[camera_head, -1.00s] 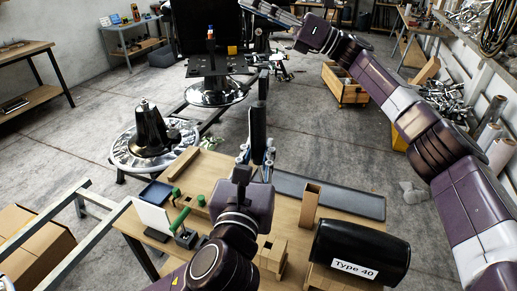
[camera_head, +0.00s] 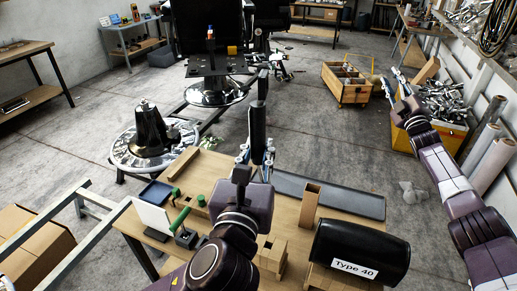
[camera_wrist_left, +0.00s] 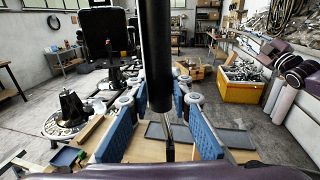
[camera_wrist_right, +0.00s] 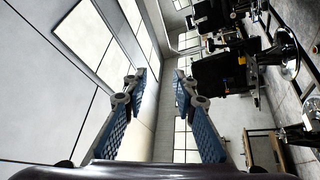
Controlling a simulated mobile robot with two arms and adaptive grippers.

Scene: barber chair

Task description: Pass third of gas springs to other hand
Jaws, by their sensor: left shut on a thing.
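A gas spring (camera_head: 258,125), a black cylinder, stands upright between the blue-padded fingers of my left gripper (camera_head: 256,154) above the wooden table. In the left wrist view the gas spring (camera_wrist_left: 159,50) fills the middle, with its thin rod running down between the pads of my left gripper (camera_wrist_left: 155,105), which is shut on it. My right gripper (camera_head: 393,81) is far to the right, well apart from the gas spring, by the yellow bin. In the right wrist view my right gripper (camera_wrist_right: 158,85) is open, with nothing between its fingers.
The wooden table (camera_head: 225,168) carries a grey mat (camera_head: 345,201), wooden blocks, green-handled parts and a black "Type 40" piece (camera_head: 362,250). A yellow bin (camera_head: 452,138) of metal parts and a wooden crate (camera_head: 347,92) stand at the right. Open floor lies beyond the table.

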